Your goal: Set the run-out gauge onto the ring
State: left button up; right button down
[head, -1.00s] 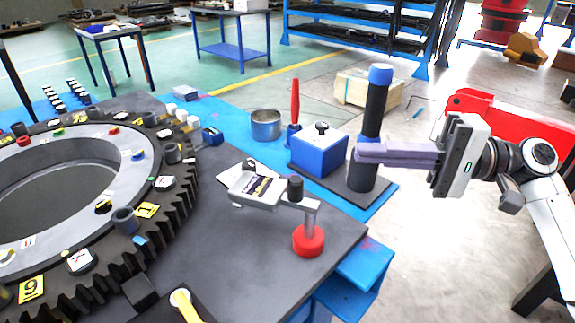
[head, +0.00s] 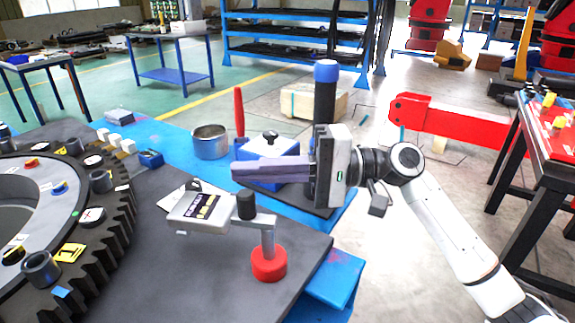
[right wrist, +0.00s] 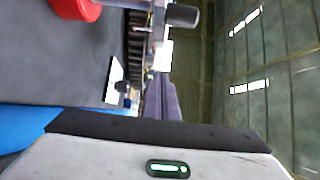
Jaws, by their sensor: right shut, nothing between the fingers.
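The run-out gauge (head: 197,211) stands on the dark tabletop, with a pale display box, a grey arm with a black knob, and a red round base (head: 269,263). In the right wrist view its red base (right wrist: 75,8) and black knob (right wrist: 182,16) show at the top edge. The large toothed ring (head: 105,245) lies to the left, cut off by the picture edge. My right gripper (head: 236,172) is shut and empty, its fingers pointing left just above and behind the gauge's knob in the picture. It also shows in the right wrist view (right wrist: 160,82). My left gripper is out of view.
A blue box (head: 268,146), a metal cup (head: 210,141), a red-handled tool (head: 239,112) and a dark post with a blue cap (head: 325,72) stand behind the gauge. Small blocks and cups sit on the ring. Bare tabletop (head: 180,280) lies between ring and gauge.

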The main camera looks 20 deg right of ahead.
aim_at(202, 192)
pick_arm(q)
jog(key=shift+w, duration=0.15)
pick_arm(e)
jog(key=shift+s+a, duration=0.5)
jog(key=shift+s, duration=0.35)
jog(key=shift+s+a, duration=0.45)
jog(key=shift+s, duration=0.4)
pick_arm(q)
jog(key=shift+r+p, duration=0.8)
jog(key=shift+p, duration=0.2)
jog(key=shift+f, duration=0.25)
pick_arm(e)
jog(key=shift+s+a, duration=0.1)
jog(key=shift+a, duration=0.6)
